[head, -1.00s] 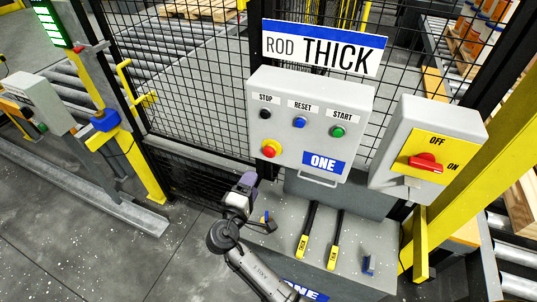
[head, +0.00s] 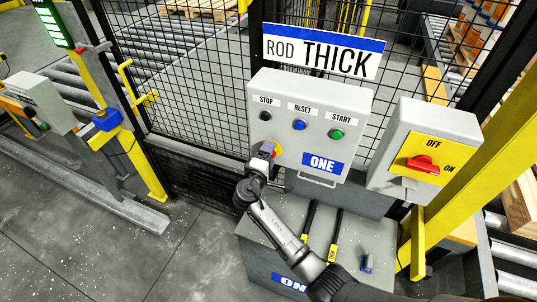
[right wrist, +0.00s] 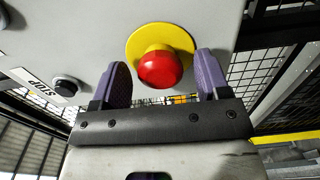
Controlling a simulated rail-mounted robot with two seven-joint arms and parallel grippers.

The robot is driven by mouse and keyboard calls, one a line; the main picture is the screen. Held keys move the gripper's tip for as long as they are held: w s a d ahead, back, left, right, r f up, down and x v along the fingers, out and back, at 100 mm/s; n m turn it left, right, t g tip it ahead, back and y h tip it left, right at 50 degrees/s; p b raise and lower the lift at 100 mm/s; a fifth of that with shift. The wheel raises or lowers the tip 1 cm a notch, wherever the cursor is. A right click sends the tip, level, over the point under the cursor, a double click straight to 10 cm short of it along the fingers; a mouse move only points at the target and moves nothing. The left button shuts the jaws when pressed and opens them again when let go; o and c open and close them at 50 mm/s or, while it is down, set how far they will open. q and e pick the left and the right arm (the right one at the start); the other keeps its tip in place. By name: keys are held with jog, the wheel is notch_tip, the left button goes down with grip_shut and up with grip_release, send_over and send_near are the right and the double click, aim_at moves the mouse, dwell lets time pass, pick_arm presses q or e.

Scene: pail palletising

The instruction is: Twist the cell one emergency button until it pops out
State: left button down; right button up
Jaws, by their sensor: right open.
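The cell one emergency button (right wrist: 160,69) is a red mushroom head on a yellow round plate (right wrist: 147,44), seen in the right wrist view. The button sits at the lower left of the grey control box (head: 348,103) marked ONE. In the right wrist view my right gripper (right wrist: 165,82) is open, with one purple finger on each side of the red head and gaps between. My left gripper is not in view.
Above on the box are the black STOP button (head: 265,116), blue RESET button (head: 299,124) and green START button (head: 337,134). Mesh fence is behind.

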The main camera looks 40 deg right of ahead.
jog(key=shift+d, duration=0.1)
jog(key=c, duration=0.9)
jog(key=shift+f+b, duration=0.15)
jog(key=shift+b, duration=0.35)
jog(key=m+b, duration=0.4)
jog(key=b, duration=0.3)
jog(key=shift+f+m, duration=0.1)
jog(key=shift+m, duration=0.3)
jog(key=shift+m+b, duration=0.7)
jog(key=shift+b, duration=0.35)
jog(key=shift+r+m+b, duration=0.2)
jog(key=shift+m+b, duration=0.1)
